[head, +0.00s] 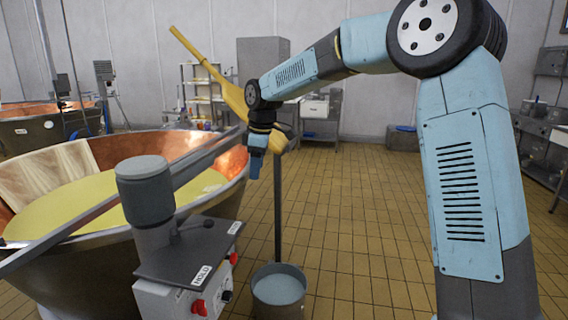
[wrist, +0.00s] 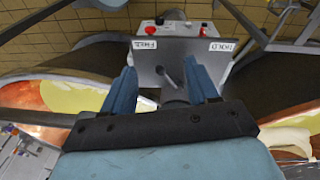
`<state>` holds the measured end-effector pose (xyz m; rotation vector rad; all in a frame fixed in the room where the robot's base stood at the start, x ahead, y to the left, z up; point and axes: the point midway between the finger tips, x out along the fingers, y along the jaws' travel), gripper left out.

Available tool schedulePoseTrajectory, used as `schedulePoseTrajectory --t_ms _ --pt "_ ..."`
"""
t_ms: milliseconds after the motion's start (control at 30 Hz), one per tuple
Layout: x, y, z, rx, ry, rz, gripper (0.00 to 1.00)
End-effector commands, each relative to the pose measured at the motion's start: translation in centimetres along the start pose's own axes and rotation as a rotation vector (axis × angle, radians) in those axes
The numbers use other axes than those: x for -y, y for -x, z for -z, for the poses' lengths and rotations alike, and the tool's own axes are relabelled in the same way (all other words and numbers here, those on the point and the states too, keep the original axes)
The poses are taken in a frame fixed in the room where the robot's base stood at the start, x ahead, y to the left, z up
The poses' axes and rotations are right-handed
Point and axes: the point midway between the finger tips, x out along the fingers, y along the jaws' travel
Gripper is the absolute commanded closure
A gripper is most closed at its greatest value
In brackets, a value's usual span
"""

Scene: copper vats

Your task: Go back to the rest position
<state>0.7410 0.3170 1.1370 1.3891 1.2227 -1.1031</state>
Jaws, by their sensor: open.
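My gripper (head: 256,165) hangs at the end of my blue arm, fingers pointing down, near the right rim of the copper vat (head: 205,142). In the wrist view its two blue fingers (wrist: 159,68) are spread apart with nothing between them. Behind the fingers is a dark plate (wrist: 155,50) with a short lever (wrist: 169,75) and labels reading FREE and HOLD. The plate also shows in the head view (head: 190,258), apart from the gripper and nearer the camera. No marked rest position is visible.
A grey cylinder (head: 145,190) stands by the plate, and a long bar (head: 95,212) crosses the vat. A yellow paddle-like tool (head: 235,97) is close behind my gripper. A grey bucket (head: 279,290) stands on the floor. Tiled floor (head: 355,215) is clear behind.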

Motion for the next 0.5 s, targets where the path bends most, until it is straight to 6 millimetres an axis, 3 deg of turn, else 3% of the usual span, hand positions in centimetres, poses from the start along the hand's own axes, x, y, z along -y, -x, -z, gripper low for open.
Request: schedulePoseTrajectory --t_ms 100,500 --pt "1.8 2.4 -2.7 0.033 -0.097 -0.045 0.41" --pt "8.5 8.6 -12.0 0.082 -0.457 -0.186 0.41"
